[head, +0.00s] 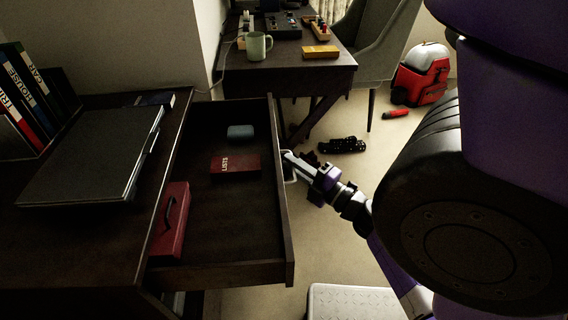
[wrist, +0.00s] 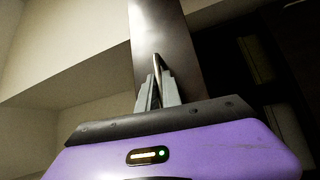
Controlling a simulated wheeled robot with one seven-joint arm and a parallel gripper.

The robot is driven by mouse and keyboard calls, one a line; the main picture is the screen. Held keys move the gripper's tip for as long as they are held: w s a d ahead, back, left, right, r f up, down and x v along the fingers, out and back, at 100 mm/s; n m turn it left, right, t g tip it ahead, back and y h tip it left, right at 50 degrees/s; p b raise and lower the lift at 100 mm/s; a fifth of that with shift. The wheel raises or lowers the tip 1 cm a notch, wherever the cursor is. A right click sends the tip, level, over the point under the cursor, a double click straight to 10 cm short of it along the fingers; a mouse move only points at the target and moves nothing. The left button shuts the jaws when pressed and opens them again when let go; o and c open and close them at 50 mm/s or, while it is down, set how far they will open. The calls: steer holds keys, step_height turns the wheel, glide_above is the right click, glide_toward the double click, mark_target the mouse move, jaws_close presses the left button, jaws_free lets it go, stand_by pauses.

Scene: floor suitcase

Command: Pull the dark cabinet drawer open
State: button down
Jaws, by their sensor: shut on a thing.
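The dark cabinet drawer (head: 215,272) stands well open in the head view, pulled out to the right from the dark cabinet (head: 75,245). A pale metal handle (head: 289,168) is on its front panel (head: 279,190). My gripper (head: 291,162) is at the front panel, its fingers closed on the handle. In the wrist view my gripper (wrist: 157,90) has both fingers together around the thin handle (wrist: 157,66), with the dark drawer front (wrist: 163,30) behind it. The drawer holds a red box (head: 172,222), a dark red book (head: 235,165) and a small blue-grey item (head: 241,132).
A desk (head: 290,75) with a mug (head: 256,46) and a grey chair (head: 375,40) stand behind.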

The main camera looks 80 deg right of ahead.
stand_by(0.3)
steer(key=c, duration=1.8)
jaws_free()
steer(key=v, duration=0.8)
steer(key=shift+w, duration=0.1)
